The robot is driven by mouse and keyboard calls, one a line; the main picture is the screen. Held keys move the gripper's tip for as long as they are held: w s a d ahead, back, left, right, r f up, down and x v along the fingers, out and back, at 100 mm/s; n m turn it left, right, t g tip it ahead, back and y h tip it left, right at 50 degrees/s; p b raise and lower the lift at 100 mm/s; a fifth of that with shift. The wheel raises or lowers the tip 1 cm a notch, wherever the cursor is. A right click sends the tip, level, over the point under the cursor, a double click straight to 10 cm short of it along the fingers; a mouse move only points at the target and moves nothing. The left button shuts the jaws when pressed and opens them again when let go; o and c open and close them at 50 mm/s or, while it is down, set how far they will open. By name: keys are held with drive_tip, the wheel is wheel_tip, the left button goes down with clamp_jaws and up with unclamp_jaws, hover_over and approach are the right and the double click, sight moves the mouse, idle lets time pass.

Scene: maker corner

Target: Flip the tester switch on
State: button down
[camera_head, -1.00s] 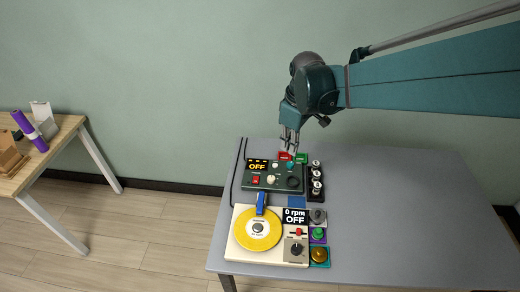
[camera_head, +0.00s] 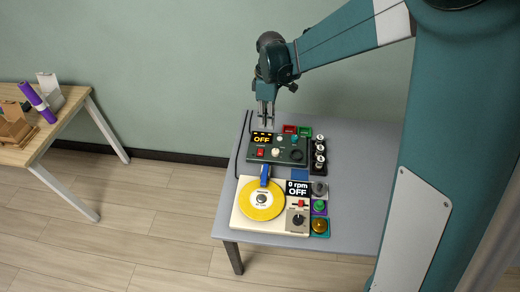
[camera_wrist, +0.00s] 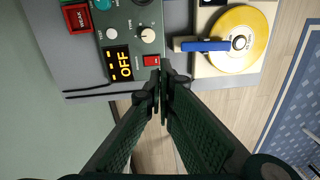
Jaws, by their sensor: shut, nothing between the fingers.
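The tester is a dark green box (camera_head: 292,158) at the back left of the grey table. Its display (camera_head: 262,138) reads OFF in yellow. A red switch (camera_head: 261,153) sits in front of the display; the wrist view shows this switch (camera_wrist: 151,60) beside the display (camera_wrist: 124,63). A white knob (camera_wrist: 148,35) and a white TEST button (camera_wrist: 111,33) are near it. My gripper (camera_head: 265,124) is shut and empty, above the tester's display end. In the wrist view my fingertips (camera_wrist: 162,72) appear just beside the red switch; contact cannot be told.
A cream turntable unit (camera_head: 243,217) with a yellow disc and blue arm stands in front of the tester. Red (camera_head: 289,129) and green (camera_head: 305,131) trays lie behind it. A black holder with several cylinders (camera_head: 319,155) stands to its right. A dark cable runs along the left.

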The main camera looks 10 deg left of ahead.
sight(260, 155)
drive_tip(key=shift+w+a+f+n, duration=0.15)
drive_tip(key=shift+a+f+n, duration=0.1)
drive_tip(key=shift+a+f, duration=0.35)
drive_tip(key=shift+w+a+f+n, duration=0.15)
drive_tip(key=shift+a+f+n, duration=0.1)
drive_tip(key=shift+a+f, duration=0.3)
drive_tip(key=f, duration=0.4)
drive_tip(key=s+f+b, duration=0.1)
drive_tip(key=f, duration=0.8)
drive_tip(key=shift+s+f, duration=0.35)
drive_tip(key=shift+f, duration=0.05)
drive_tip(key=shift+f, duration=0.1)
drive_tip(key=shift+s+f+t+b, duration=0.15)
drive_tip(key=shift+f+t+b, duration=0.2)
drive_tip(key=shift+b, duration=0.35)
drive_tip(key=shift+w+r, duration=0.1)
drive_tip(key=shift+w, duration=0.1)
